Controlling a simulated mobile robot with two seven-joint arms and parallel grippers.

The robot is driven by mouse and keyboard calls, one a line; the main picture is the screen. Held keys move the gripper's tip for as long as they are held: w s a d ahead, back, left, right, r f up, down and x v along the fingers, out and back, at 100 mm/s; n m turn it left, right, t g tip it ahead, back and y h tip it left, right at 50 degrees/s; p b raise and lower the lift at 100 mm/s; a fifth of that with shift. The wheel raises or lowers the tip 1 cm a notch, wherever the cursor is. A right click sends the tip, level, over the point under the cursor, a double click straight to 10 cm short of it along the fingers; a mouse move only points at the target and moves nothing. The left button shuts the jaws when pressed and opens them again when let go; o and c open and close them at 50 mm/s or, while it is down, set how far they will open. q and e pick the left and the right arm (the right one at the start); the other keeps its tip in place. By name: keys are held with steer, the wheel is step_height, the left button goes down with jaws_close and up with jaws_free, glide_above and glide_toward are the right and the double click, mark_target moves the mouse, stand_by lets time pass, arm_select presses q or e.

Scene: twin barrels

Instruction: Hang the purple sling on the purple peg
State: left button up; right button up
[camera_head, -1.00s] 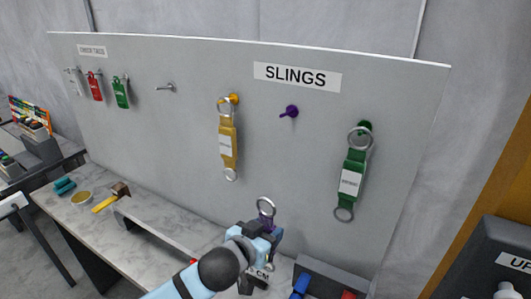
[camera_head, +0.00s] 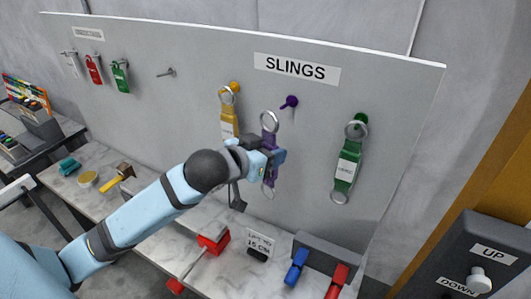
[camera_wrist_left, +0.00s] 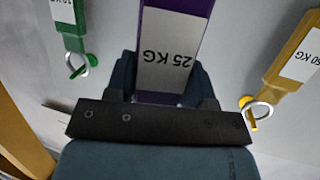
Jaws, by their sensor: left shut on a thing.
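The purple sling (camera_head: 270,178) has a metal ring at each end and hangs upright in my left gripper (camera_head: 272,157). The gripper is shut on its strap. The sling's top ring (camera_head: 269,122) is just left of and slightly below the purple peg (camera_head: 289,102) in the head view, apart from it. The peg is bare and sticks out from the grey board under the SLINGS sign. My right gripper is not in view.
A yellow sling (camera_head: 228,118) hangs left of the purple peg, partly hidden by my arm. A green sling (camera_head: 347,165) hangs to the right. Red and blue tools, a small sign (camera_head: 260,243) and a hammer lie on the marble table. An UP/DOWN control box (camera_head: 480,270) stands at right.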

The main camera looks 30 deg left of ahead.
arm_select(q)
steer(key=shift+w+a, duration=0.1)
steer(key=shift+w, duration=1)
steer(key=shift+w+a+f, duration=0.1)
steer(key=shift+w, duration=1)
steer(key=shift+w+f, duration=0.1)
steer(key=shift+w, duration=1)
steer(key=shift+w+f, duration=0.3)
steer(key=shift+w, duration=0.25)
steer(key=o, duration=1.2)
